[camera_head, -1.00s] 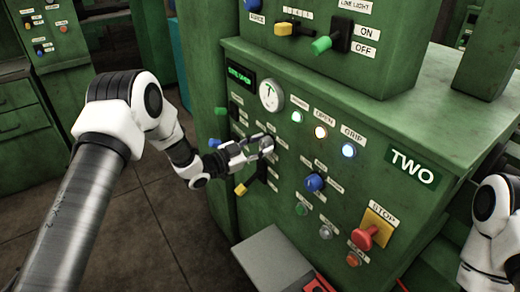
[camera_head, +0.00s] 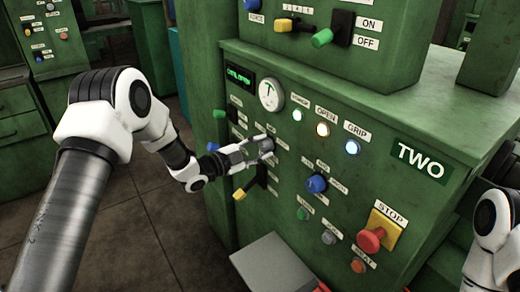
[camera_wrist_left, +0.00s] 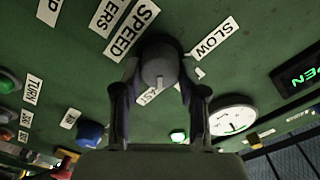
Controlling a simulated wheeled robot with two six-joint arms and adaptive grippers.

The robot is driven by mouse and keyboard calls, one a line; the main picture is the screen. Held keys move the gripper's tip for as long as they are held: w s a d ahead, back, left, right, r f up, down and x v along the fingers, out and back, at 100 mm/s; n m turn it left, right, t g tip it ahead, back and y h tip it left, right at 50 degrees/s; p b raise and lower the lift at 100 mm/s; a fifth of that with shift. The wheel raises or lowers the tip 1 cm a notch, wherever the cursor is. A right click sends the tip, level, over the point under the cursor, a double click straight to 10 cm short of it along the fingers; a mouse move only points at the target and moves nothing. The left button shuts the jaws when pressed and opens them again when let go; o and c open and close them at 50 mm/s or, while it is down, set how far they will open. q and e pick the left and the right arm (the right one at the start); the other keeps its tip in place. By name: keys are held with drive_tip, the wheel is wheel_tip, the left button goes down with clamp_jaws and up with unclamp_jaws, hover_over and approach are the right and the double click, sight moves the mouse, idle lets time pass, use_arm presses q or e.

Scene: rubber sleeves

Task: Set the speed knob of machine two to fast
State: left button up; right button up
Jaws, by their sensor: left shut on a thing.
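The speed knob (camera_wrist_left: 158,68) is a round grey knob on machine two's green panel (camera_head: 300,175). In the left wrist view it sits between the two fingers of my left gripper (camera_wrist_left: 160,88), which is shut on it. The SPEED label (camera_wrist_left: 132,28) is up and left of the knob, and the SLOW label (camera_wrist_left: 215,36) is up and right. A label below the knob, partly hidden by the knob and fingers, seems to read FAST (camera_wrist_left: 152,97). In the head view my left gripper (camera_head: 262,148) reaches the panel from the left. My right gripper is out of view.
A blue knob (camera_head: 316,184) is right of my gripper, and a yellow-tipped lever (camera_head: 240,194) is just below it. The red STOP button (camera_head: 370,239) is lower right. A round gauge (camera_head: 271,94) and lit lamps (camera_head: 323,129) sit above. A grey tray (camera_head: 272,264) juts out below.

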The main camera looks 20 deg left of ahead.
use_arm(q)
drive_tip(key=o, duration=1.1)
drive_tip(key=shift+w, duration=0.1)
drive_tip(key=v, duration=1.2)
